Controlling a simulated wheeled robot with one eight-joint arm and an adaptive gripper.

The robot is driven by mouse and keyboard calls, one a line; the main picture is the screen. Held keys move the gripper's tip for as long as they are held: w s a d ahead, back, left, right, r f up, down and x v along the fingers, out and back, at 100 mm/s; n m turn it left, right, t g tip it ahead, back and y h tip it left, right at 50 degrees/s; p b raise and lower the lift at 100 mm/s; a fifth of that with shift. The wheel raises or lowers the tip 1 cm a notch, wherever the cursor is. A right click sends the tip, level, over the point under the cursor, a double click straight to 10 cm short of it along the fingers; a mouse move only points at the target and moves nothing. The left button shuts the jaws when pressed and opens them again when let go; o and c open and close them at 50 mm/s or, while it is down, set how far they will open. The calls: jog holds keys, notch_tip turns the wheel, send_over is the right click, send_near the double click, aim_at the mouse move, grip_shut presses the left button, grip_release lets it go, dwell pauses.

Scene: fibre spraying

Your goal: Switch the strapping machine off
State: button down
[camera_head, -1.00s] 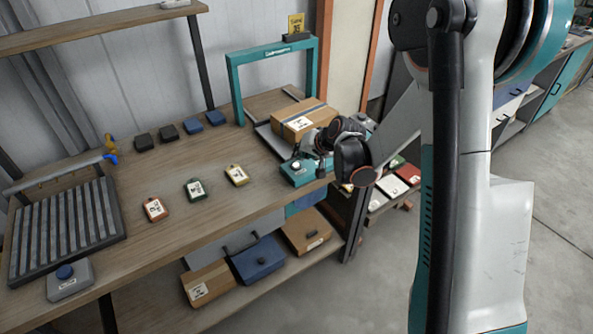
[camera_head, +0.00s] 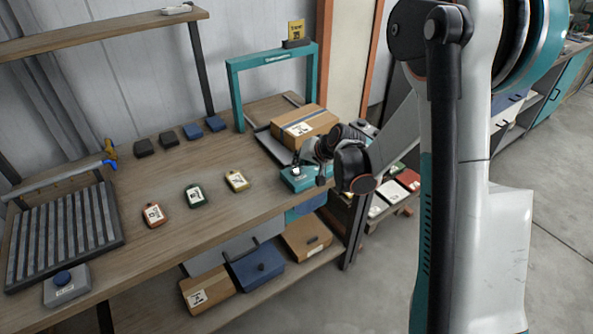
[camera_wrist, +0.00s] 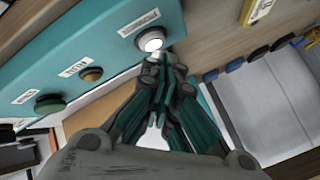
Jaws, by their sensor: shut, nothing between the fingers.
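The strapping machine's teal arch (camera_head: 272,62) stands at the back right of the workbench, with a strapped cardboard box (camera_head: 308,126) on its bed below. Its teal control panel (camera_head: 300,177) is at the bench's front edge. In the wrist view the panel (camera_wrist: 100,40) carries a lit white button (camera_wrist: 150,40), an amber button (camera_wrist: 91,74) and a green button (camera_wrist: 49,103), each with a label. My gripper (camera_wrist: 162,66) is shut and empty, its tips right at the lit white button. In the head view my gripper (camera_head: 303,160) is over the panel. Whether the tips touch the button is unclear.
Red, green and yellow tags (camera_head: 195,195) lie on the bench. Several dark and blue blocks (camera_head: 168,138) sit behind them. A slatted rack (camera_head: 65,232) and a blue-button box (camera_head: 66,284) are at left. Boxes (camera_head: 257,266) fill the lower shelf.

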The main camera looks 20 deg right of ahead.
dwell(0.5)
jog(key=shift+f+b, duration=0.45)
jog(key=shift+b, duration=0.05)
jog(key=shift+r, duration=0.45)
notch_tip(320, 180, up, 6)
jog(key=p, duration=0.4)
dwell(0.4)
